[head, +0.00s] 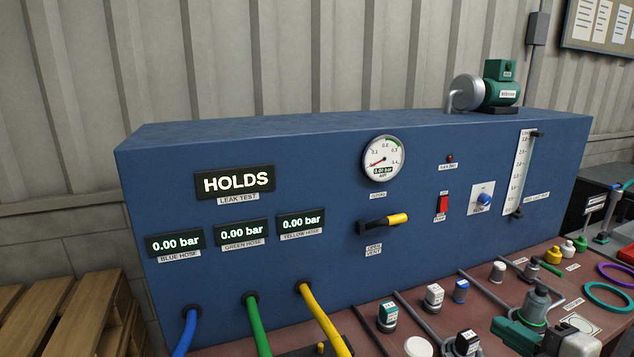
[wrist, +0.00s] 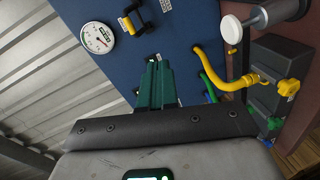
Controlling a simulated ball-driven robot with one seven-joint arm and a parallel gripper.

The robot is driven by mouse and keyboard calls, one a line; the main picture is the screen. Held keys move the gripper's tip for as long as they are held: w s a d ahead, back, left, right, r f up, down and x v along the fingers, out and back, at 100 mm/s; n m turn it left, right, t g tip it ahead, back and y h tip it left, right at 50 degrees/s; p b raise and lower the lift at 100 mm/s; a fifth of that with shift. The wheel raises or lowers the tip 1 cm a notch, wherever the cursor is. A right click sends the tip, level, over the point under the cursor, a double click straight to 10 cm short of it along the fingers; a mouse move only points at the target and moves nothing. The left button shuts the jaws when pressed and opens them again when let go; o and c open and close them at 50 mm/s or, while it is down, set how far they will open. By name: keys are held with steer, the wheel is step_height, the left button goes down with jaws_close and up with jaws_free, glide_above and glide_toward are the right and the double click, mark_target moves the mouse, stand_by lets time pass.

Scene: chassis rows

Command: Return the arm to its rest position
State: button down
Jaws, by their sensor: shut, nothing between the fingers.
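My gripper (wrist: 157,84) shows in the wrist view. Its two dark green fingers are together with nothing between them, and they point toward the blue test panel (wrist: 190,25). The panel (head: 330,230) stands upright in the head view. Its large display (head: 235,183) reads HOLDS, and the three small hose displays read 0.00 bar. The yellow-tipped lever (head: 385,223) is roughly level, tilted slightly up to the right. The round gauge (head: 383,159) sits above it and also shows in the wrist view (wrist: 97,37).
Blue, green and yellow hoses (head: 325,318) come out of the panel's lower left. Several small fittings and capped parts, such as a white-topped block (head: 433,297), stand on the red-brown bench at the lower right. Wooden pallets (head: 75,310) are at the left.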

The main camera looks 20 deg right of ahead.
steer(key=s+a+f+m+g+y, duration=0.1)
steer(key=s+a+f+m+g, duration=0.3)
steer(key=f, duration=0.5)
steer(key=s+a+f+m+g, duration=0.1)
steer(key=a+f+m+g, duration=0.4)
steer(key=f, duration=0.5)
steer(key=s+a+f+m+g+h, duration=0.1)
steer(key=s+a+f+m+g, duration=0.1)
steer(key=s+f, duration=0.3)
steer(key=s+a+f+m+g, duration=0.2)
steer(key=s+f+m+g, duration=0.1)
steer(key=s, duration=0.5)
steer(key=shift+s+a+f+m+g+h, duration=0.15)
steer(key=shift+a+f+m+g+h, duration=0.2)
steer(key=shift+f+m, duration=0.65)
steer(key=shift+d+r, duration=0.1)
